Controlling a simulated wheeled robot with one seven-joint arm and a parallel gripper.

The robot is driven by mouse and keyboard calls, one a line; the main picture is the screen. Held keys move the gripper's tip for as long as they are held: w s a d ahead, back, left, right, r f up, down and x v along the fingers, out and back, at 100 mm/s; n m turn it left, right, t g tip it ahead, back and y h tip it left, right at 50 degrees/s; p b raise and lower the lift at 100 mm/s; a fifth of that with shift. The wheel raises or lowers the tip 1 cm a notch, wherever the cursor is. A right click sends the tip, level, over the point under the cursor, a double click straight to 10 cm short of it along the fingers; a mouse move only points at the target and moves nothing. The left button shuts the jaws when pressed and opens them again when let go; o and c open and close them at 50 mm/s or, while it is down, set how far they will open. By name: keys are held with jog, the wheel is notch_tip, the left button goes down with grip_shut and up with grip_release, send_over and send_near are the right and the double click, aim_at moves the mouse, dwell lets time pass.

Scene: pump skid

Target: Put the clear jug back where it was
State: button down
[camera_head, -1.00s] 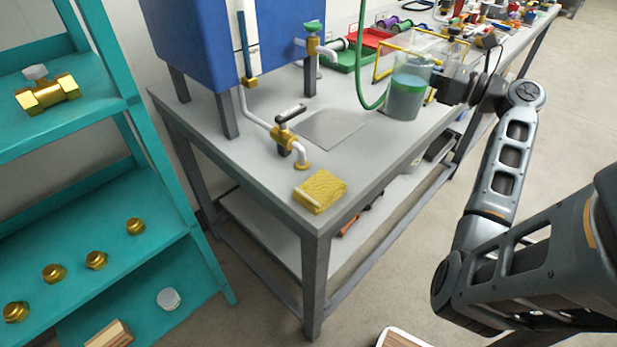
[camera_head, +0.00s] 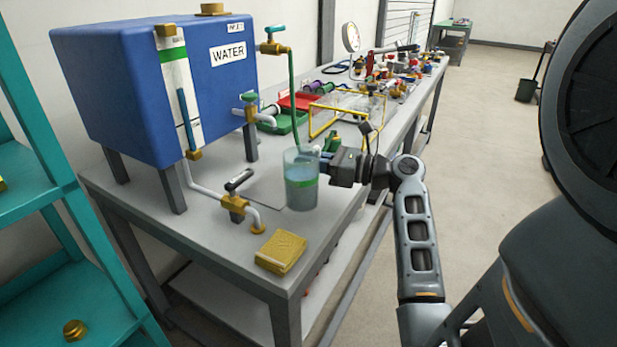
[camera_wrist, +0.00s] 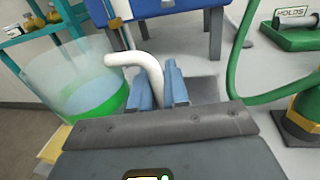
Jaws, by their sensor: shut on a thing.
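The clear jug (camera_head: 301,182) is a see-through cylinder with pale bluish liquid and a green band. It is upright over the grey bench, at the right edge of the grey mat; I cannot tell whether its base touches. My gripper (camera_head: 328,165) is at its right side. In the wrist view the jug (camera_wrist: 85,85) is at the left, and my gripper (camera_wrist: 160,88) has its blue fingers around a white curved bar (camera_wrist: 133,60), which looks like the jug's handle. The grip itself is partly hidden.
A yellow sponge (camera_head: 281,252) lies at the bench's near corner. A brass valve with a white spout (camera_head: 236,203) is left of the jug. The blue water tank (camera_head: 150,90) stands behind it. A green hose (camera_head: 292,95) hangs close behind the jug. Teal shelves (camera_head: 40,215) are at left.

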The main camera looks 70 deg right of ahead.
jog(key=shift+f, duration=2)
jog(key=shift+f, duration=0.1)
jog(key=c, duration=1.1)
grip_release()
jog(key=shift+b, duration=0.3)
jog(key=shift+s, duration=0.25)
jog(key=s, duration=1.1)
jog(key=shift+s+a, duration=0.2)
jog(key=shift+a, duration=0.05)
